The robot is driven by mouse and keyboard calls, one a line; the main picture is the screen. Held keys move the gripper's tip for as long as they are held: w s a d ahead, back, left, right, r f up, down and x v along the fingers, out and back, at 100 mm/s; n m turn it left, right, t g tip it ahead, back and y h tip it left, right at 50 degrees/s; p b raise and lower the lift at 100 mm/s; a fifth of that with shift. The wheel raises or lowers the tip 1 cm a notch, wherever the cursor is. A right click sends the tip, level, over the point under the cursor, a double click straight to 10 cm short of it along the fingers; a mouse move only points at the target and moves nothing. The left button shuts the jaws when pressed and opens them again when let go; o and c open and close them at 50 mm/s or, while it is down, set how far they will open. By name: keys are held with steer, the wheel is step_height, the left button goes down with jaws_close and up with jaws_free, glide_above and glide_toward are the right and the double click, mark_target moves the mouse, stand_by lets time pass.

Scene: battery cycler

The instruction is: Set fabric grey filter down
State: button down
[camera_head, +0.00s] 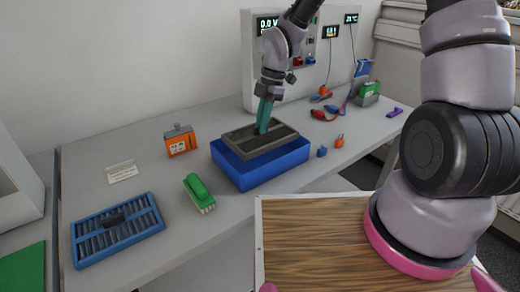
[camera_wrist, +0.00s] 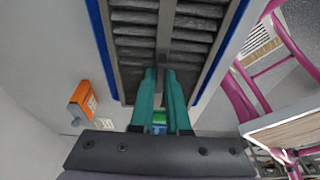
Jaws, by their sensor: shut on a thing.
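The fabric grey filter (camera_head: 238,137) is a flat dark-grey slatted panel at the blue box (camera_head: 262,173) in the middle of the table. It lies over the box's top, roughly level; whether it rests fully on the box or sits slightly above cannot be told. My gripper (camera_head: 262,130) points down with teal fingers shut on the filter's middle bar. In the wrist view the filter (camera_wrist: 128,47) shows rows of grey pleats on both sides of that bar, with blue box edges (camera_wrist: 104,45) outside them. The gripped spot is partly hidden by the fingers (camera_wrist: 165,78).
A blue-framed slatted filter (camera_head: 118,232) lies at the front left. A cycler panel (camera_head: 340,60) with cables stands behind. Small blue and orange pieces (camera_head: 339,142) lie right.

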step_height(320, 180, down, 7)
steer(key=shift+f, duration=0.2)
steer(key=shift+f, duration=0.1)
steer(key=c, duration=0.9)
jaws_free()
